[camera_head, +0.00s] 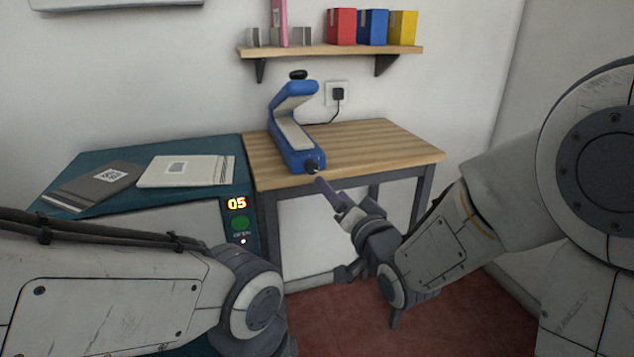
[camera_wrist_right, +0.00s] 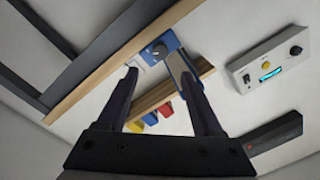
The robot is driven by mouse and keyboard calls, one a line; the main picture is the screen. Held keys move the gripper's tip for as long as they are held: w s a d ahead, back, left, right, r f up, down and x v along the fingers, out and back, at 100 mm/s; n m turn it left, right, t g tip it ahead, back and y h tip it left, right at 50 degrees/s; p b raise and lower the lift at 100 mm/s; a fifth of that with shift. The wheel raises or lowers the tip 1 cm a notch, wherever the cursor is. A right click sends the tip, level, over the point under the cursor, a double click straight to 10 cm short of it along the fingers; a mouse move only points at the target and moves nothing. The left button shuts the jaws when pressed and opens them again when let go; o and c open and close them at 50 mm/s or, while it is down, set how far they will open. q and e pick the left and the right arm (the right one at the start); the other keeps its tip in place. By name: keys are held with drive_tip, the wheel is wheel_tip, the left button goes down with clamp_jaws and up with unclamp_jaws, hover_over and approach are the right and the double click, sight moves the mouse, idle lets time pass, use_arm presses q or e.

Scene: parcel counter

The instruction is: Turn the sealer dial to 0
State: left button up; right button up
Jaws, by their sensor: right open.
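The blue sealer (camera_head: 292,128) stands on the wooden table top, with its long arm raised. Its dark round dial (camera_head: 312,167) is on the front end, facing me. My right gripper (camera_head: 322,184) is just in front of and below the dial. In the right wrist view the dial (camera_wrist_right: 157,51) shows between and beyond the two open fingertips (camera_wrist_right: 158,73), and nothing is held. I cannot tell whether a fingertip touches the dial, and its setting is too small to read. My left arm crosses the lower left, but its gripper is out of view.
A teal counter (camera_head: 120,205) with two parcel bags and an "05" display stands left of the wooden table (camera_head: 390,145). A shelf (camera_head: 345,51) with coloured boxes hangs above. A grey control box (camera_wrist_right: 268,65) shows in the wrist view. The table's right side is clear.

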sight(314, 168)
drive_tip(key=x, duration=1)
clamp_jaws()
